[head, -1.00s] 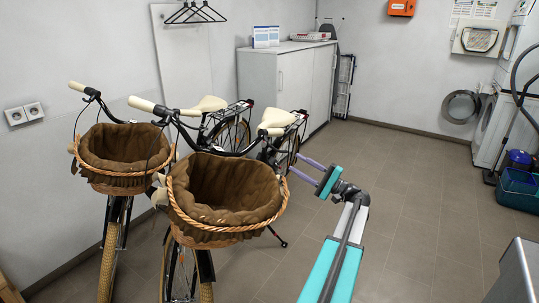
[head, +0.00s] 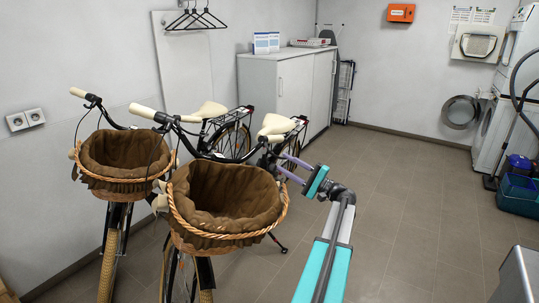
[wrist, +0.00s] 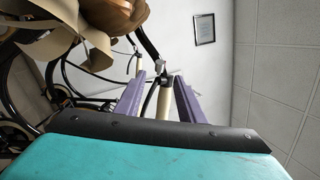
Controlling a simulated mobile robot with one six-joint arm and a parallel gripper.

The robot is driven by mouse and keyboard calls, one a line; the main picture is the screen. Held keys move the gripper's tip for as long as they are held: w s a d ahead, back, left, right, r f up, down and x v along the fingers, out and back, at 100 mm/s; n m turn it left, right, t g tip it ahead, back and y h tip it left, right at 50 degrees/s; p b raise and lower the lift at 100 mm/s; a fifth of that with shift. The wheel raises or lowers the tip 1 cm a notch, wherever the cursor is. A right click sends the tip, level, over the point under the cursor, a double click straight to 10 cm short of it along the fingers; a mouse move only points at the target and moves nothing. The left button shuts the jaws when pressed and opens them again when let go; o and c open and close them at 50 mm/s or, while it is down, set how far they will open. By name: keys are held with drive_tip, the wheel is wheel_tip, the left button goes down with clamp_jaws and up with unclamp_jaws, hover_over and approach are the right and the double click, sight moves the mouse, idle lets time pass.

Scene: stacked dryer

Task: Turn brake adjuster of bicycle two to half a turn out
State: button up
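Two bicycles with wicker baskets stand side by side. The nearer bicycle (head: 176,272) is on the right and the other bicycle (head: 113,235) on the left; I cannot tell which is bicycle two. My gripper (head: 281,162) has its purple fingers at the right end of the nearer bicycle's handlebar. In the wrist view my gripper (wrist: 160,80) is open, its fingers apart on either side of a cream handlebar grip (wrist: 163,104) as seen from there. Whether they touch anything is unclear. The brake adjuster is too small to make out.
The nearer basket (head: 180,218) is close left of my gripper. A saddle (head: 276,124) and rear rack lie behind it. A white cabinet (head: 275,90) stands at the back. The floor (head: 410,200) to the right is clear up to the machines.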

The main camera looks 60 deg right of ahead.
sight(264, 151)
drive_tip(key=p+x, duration=0.1)
drive_tip(key=x, duration=0.7)
drive_tip(key=shift+w, duration=0.2)
drive_tip(key=shift+r, duration=0.1)
clamp_jaws()
